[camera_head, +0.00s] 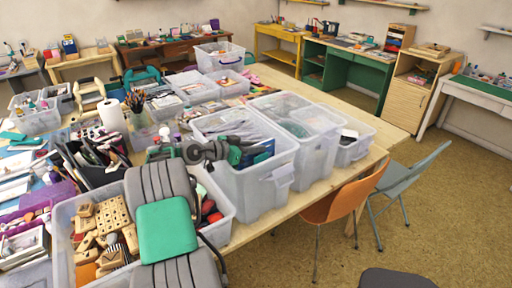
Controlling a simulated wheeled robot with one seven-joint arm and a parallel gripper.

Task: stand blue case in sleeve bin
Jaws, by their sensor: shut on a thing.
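My arm reaches from the bottom of the head view across the table. My gripper (243,153) is at the near end of a large clear plastic bin (262,188), probably the sleeve bin. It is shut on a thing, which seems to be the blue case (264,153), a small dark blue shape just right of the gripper. The case shows inside the bin's outline. I cannot tell whether it stands upright, or whether it touches the bin's floor or contents. The fingers are small and partly hidden by the wrist.
A clear bin of wooden pieces (91,224) stands under my arm. A second large clear bin (310,150) adjoins the first on the right. A paper roll (112,116) and a black tool holder (95,170) stand left. An orange chair (343,201) is by the table edge.

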